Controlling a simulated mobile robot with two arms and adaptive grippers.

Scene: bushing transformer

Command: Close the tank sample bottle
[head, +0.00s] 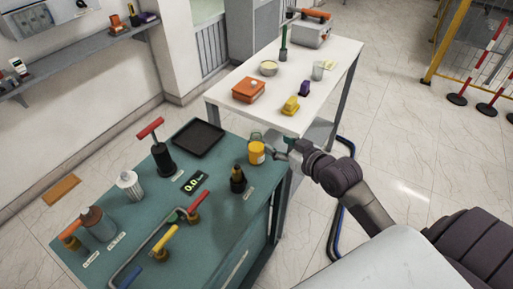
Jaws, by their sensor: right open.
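A small yellow bottle (257,154) stands upright at the right back edge of the green cabinet top (222,190). It may be the tank sample bottle, but I cannot read any label on it. A small grey-green round part (256,137) shows just behind its top; I cannot tell whether it is a cap or part of my gripper. My right gripper (277,147) is open at the right side of the yellow bottle, close to it. I cannot tell whether they touch. My left gripper is not in view.
The cabinet also holds a black tray (198,138), a red-handled black tool (160,146), a dark bottle-shaped item (238,180), a 0.0 display (194,182) and pipes with valves (165,240). A white table (325,68) with an orange box (249,90) stands behind.

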